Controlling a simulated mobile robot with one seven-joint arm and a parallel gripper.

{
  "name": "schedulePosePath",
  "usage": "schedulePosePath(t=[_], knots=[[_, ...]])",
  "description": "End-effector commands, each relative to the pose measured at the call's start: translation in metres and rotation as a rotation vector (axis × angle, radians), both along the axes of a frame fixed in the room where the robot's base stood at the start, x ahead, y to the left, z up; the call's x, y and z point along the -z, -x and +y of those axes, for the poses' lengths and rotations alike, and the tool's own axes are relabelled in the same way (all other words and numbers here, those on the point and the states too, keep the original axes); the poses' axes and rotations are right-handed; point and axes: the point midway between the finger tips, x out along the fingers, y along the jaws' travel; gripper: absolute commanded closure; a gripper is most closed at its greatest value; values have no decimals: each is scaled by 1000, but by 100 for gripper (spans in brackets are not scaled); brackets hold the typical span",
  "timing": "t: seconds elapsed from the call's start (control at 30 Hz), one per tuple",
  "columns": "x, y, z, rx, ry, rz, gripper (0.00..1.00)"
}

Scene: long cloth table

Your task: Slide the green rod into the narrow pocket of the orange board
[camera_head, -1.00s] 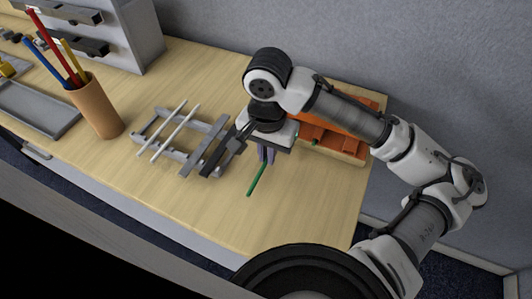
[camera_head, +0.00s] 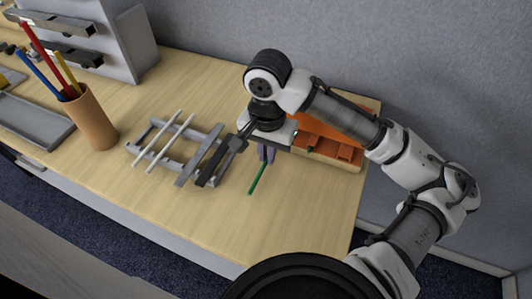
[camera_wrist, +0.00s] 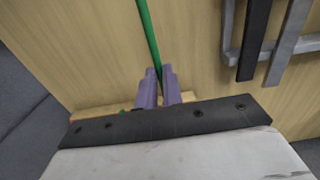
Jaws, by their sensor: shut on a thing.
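The green rod (camera_head: 257,179) is held in my gripper (camera_head: 266,156), whose purple fingers are shut on it. The rod slants from the fingers toward the front of the table. In the wrist view the green rod (camera_wrist: 148,32) runs from between the fingers of my gripper (camera_wrist: 160,76) to the top edge. The orange board (camera_head: 338,145) lies behind and to the right of the gripper. My arm covers part of it, and I cannot make out its narrow pocket. A small green piece (camera_head: 310,149) shows at the board.
A grey rack (camera_head: 150,156) with two pale rods and dark bars stands left of the gripper. A brown cup (camera_head: 92,122) holds red, blue and yellow rods. A grey tray (camera_head: 38,131) lies at the far left. The table front (camera_head: 290,215) is clear.

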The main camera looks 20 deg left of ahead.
Motion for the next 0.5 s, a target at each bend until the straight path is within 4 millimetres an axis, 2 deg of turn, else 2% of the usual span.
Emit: schedulePosePath(t=[0.5], knots=[[0, -13, 0, 0, 0, 0, 100]])
